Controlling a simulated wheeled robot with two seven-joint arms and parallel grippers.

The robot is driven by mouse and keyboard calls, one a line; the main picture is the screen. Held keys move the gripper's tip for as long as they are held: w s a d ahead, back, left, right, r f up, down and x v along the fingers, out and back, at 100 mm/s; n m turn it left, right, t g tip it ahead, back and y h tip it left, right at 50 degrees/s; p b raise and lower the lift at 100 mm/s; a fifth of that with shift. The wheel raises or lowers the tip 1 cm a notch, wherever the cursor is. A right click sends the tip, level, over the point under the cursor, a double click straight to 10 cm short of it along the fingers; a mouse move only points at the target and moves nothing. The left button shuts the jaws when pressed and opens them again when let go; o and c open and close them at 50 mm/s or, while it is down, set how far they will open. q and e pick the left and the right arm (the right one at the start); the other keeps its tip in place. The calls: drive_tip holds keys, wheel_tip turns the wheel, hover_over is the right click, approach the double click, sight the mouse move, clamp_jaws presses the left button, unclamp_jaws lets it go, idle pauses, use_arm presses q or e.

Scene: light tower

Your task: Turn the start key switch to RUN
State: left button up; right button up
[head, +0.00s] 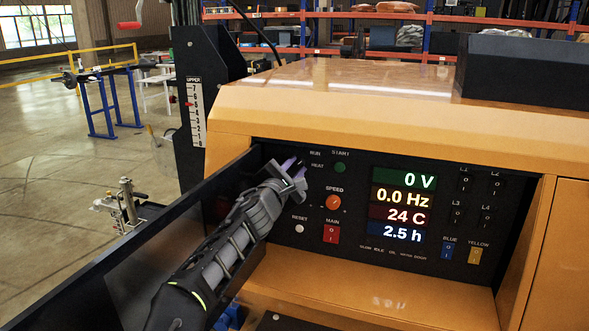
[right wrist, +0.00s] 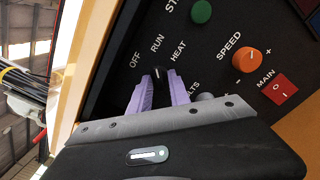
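The start key switch (right wrist: 158,74) is a small dark knob with a white mark on the black control panel (head: 318,240). OFF, RUN and HEAT labels are printed around it. In the right wrist view its white mark points roughly toward RUN. My right gripper (head: 294,168) reaches the panel's upper left. Its two purple fingers (right wrist: 159,80) stand either side of the knob, with their tips against it. In the head view the gripper hides the key switch and the OFF label. My left gripper is out of view.
A green START button (head: 340,168), orange SPEED knob (head: 333,202), white RESET button (head: 299,229) and red MAIN switch (head: 331,234) sit close by. Displays (head: 401,206) read 0 V and 0.0 Hz. A dark side wall (head: 130,262) runs along the left beneath my arm.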

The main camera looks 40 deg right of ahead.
drive_tip(key=shift+o, duration=0.6)
drive_tip(key=v, duration=0.7)
drive_tip(key=shift+s+a+b, duration=0.2)
drive_tip(key=shift+a+b, duration=0.15)
drive_tip(key=shift+b, duration=0.1)
drive_tip(key=shift+r, duration=0.2)
